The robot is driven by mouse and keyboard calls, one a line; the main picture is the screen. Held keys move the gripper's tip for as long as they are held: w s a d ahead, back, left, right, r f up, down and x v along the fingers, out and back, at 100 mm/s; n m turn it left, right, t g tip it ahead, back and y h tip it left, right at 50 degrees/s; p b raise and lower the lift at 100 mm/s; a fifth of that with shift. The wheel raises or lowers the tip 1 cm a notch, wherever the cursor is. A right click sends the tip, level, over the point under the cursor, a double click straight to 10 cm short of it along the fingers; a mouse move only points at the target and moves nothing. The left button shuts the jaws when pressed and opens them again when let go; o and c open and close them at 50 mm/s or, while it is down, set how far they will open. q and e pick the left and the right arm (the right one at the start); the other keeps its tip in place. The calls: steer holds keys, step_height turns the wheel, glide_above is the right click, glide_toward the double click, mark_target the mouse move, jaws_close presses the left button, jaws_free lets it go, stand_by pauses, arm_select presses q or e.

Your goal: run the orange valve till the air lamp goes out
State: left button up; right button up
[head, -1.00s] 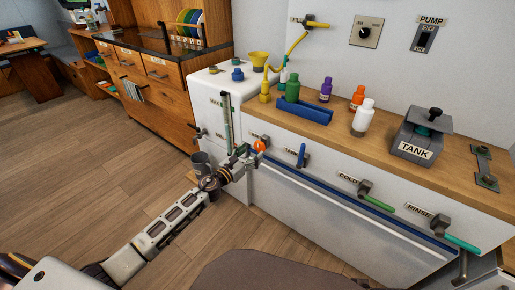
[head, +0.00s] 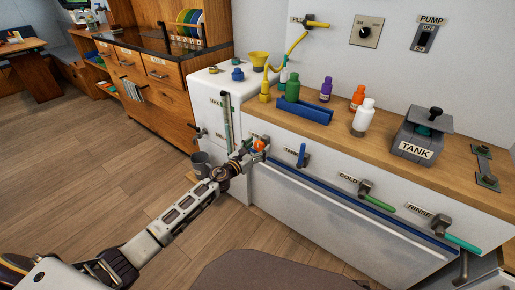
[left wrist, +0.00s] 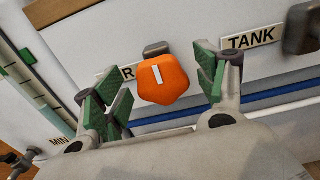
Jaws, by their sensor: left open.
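The orange valve (head: 259,145) is a faceted knob with a white mark on the front panel of the counter. In the left wrist view the valve (left wrist: 163,79) sits between the green-padded fingers of my left gripper (left wrist: 160,92), which is open; gaps show on both sides. In the head view my left gripper (head: 250,155) is at the valve and partly covers it. The label above the valve is mostly hidden. I cannot make out an air lamp in either view. My right gripper is not in view.
A TANK valve with a blue handle (head: 302,155) is just right of the orange one. COLD (head: 378,202) and RINSE (head: 461,242) handles stick out further right. Bottles and a blue tray (head: 303,111) stand on the counter.

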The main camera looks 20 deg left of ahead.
arm_select(q)
steer(key=c, duration=1)
